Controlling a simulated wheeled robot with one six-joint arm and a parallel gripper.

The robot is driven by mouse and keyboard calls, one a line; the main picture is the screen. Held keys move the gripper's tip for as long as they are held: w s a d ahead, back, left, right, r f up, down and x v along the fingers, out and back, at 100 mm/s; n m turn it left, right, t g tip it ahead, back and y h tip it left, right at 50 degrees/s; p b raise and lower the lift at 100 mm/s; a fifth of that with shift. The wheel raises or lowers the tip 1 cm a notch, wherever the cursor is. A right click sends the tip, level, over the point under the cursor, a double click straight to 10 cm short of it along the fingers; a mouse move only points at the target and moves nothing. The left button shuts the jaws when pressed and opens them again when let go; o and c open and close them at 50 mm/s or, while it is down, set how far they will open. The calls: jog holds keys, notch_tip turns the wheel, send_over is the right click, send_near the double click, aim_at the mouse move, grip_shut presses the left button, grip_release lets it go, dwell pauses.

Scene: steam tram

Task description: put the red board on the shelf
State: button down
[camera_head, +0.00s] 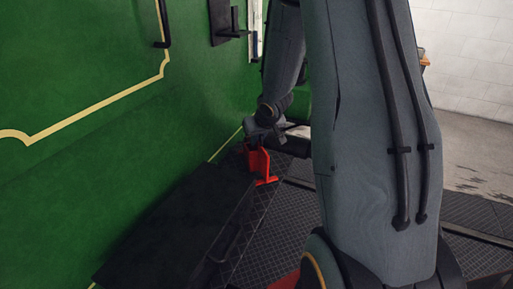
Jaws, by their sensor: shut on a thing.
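The red board (259,161) is small in the view, near the middle, close to the green wall. My gripper (257,144) is shut on its upper part from above. The board looks upright, with a narrow red foot-like part at its lower right. I cannot tell whether its lower end touches anything. A flat black surface (170,228), perhaps the shelf, runs along the wall nearer to me, to the lower left of the board. Its bare top shows nothing lying on it. My arm hides the area right of the gripper.
The green wall (90,120) with yellow trim fills the left. A black bracket (226,22) sticks out from it higher up. Dark ribbed flooring (282,215) lies beside the black surface. A pale tiled wall (470,55) stands at the far right.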

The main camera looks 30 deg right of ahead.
aim_at(256, 148)
notch_tip(256, 148, down, 2)
jog(key=shift+f+b, duration=0.1)
jog(key=shift+b, duration=0.3)
jog(key=c, duration=1.8)
grip_release()
jog(key=shift+c, duration=0.2)
